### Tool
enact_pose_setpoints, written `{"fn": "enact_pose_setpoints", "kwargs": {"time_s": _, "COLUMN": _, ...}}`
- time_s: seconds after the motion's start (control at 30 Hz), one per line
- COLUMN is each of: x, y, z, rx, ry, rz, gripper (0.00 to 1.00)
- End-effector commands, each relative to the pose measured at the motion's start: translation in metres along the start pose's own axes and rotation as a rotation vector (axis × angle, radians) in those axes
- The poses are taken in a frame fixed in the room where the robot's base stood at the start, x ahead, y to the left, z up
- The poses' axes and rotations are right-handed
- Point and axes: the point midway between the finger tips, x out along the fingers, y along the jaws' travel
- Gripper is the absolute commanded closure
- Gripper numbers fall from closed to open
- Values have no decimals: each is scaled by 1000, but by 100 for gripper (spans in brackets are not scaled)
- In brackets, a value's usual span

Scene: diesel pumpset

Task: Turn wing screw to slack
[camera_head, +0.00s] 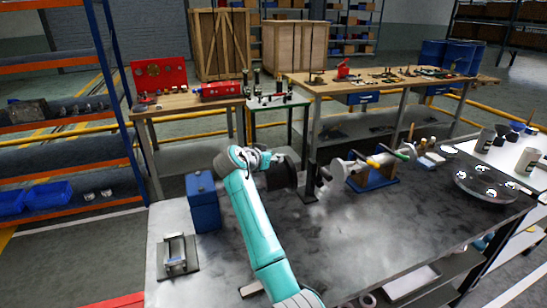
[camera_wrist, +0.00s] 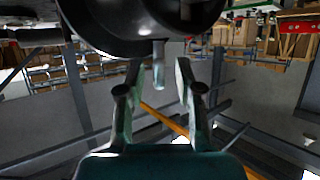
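In the wrist view, a short pale grey stem (camera_wrist: 158,62), which looks like the wing screw, hangs from the underside of a dark round body (camera_wrist: 115,25). My gripper (camera_wrist: 159,75) is open, with one finger on each side of the stem. Gaps show on both sides, and neither finger visibly touches it. In the head view, my gripper (camera_head: 263,159) is at the left side of the black round part (camera_head: 283,174) above the bench. The screw cannot be made out there; my arm and the black part obscure that spot.
The dark metal bench (camera_head: 350,240) carries a blue box (camera_head: 203,204) left of my arm and a small fixture (camera_head: 177,255) nearer the front. A silver shaft assembly (camera_head: 365,164) stands to the right. A round plate (camera_head: 487,184) lies farther right. The bench's middle front is clear.

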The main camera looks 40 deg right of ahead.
Motion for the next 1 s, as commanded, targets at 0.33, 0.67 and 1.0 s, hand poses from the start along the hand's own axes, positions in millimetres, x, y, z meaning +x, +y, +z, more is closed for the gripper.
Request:
{"fn": "enact_pose_setpoints", "kwargs": {"time_s": 0.33, "x": 4, "y": 0, "z": 0, "rx": 0, "ry": 1, "rz": -1, "gripper": 65}}
{"fn": "enact_pose_setpoints", "kwargs": {"time_s": 0.67, "x": 4, "y": 0, "z": 0, "rx": 0, "ry": 0, "rz": -1, "gripper": 100}}
{"fn": "enact_pose_setpoints", "kwargs": {"time_s": 1.0, "x": 4, "y": 0, "z": 0, "rx": -26, "ry": 0, "rz": -65, "gripper": 100}}
